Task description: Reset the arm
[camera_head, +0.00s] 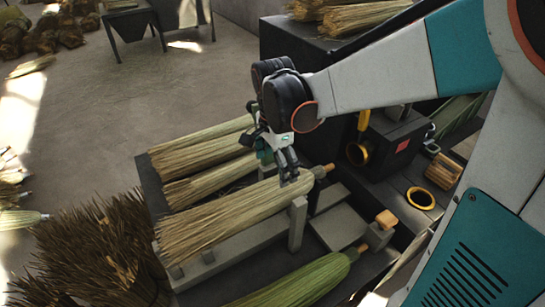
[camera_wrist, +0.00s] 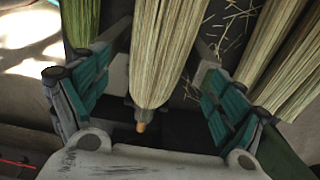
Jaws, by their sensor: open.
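My gripper (camera_head: 283,166) is over the black workbench in the head view, just above the neck end of a tan broom head (camera_head: 230,212). In the wrist view my gripper (camera_wrist: 150,100) is open, its teal-padded fingers standing apart on both sides of the same broom head (camera_wrist: 163,50). The broom's orange-brown stub (camera_wrist: 141,127) points toward my wrist. Nothing is seen clamped between the fingers. The broom lies across a grey cradle with an upright post (camera_head: 298,222). Whether a fingertip touches the broom cannot be told.
More tan brooms (camera_head: 195,155) lie behind on the bench, and a green broom (camera_head: 300,283) lies in front. A black machine with a yellow handle (camera_head: 362,122) stands at right, near a yellow ring (camera_head: 420,198). Brown bristle bundles (camera_head: 95,250) stand at lower left. Open floor lies beyond.

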